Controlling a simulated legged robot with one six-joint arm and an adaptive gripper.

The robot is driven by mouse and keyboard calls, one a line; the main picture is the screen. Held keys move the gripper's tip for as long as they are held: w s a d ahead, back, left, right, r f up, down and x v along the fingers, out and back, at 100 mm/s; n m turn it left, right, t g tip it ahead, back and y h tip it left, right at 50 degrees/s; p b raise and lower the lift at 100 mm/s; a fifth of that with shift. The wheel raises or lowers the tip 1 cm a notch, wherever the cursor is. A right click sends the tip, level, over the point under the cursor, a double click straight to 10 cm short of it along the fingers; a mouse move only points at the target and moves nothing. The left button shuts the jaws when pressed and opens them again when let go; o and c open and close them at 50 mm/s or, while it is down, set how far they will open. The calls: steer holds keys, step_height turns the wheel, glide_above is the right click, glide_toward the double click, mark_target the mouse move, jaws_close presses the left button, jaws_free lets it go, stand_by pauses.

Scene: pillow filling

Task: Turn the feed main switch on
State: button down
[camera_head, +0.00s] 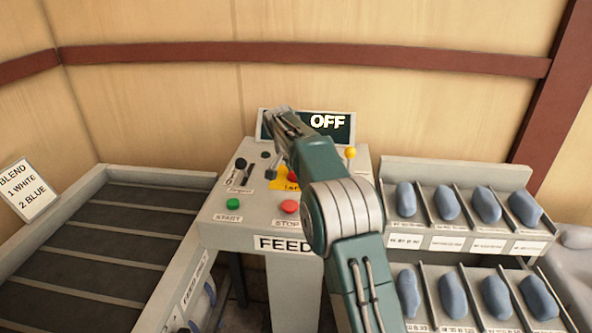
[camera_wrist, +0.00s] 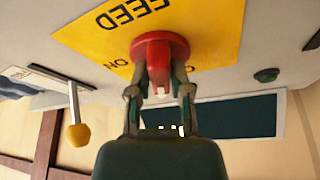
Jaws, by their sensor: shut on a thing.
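The feed main switch is a red round knob (camera_wrist: 160,47) on a yellow plate (camera_wrist: 210,40) with FEED and ON lettering, seen upside down in the wrist view. My gripper (camera_wrist: 160,88) has one finger on each side of the knob's grip and is shut on it. A small white mark shows on the grip between the fingers. In the head view my arm covers most of the plate, and only a bit of the red knob (camera_head: 292,176) shows beside it. The display (camera_head: 340,126) behind reads OFF.
The panel holds a green START button (camera_head: 233,203), a red STOP button (camera_head: 289,207), a black-knobbed lever (camera_head: 240,163) and a yellow-knobbed lever (camera_head: 350,153). A slatted conveyor (camera_head: 110,230) stands left. A rack (camera_head: 440,170) with several blue-grey lumps stands right.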

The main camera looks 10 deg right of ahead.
steer(key=m, duration=0.2)
steer(key=m+g+h, duration=0.1)
steer(key=m+g, duration=0.1)
steer(key=m, duration=0.1)
steer(key=shift+w+a+f+m, duration=0.2)
steer(key=shift+a+f+m, duration=0.1)
steer(key=shift+a, duration=0.05)
steer(key=shift+m, duration=0.3)
steer(key=c, duration=0.7)
jaws_free()
steer(key=shift+o, duration=0.7)
steer(key=shift+w+a, duration=0.1)
steer(key=shift+r, duration=0.15)
steer(key=shift+r, duration=0.1)
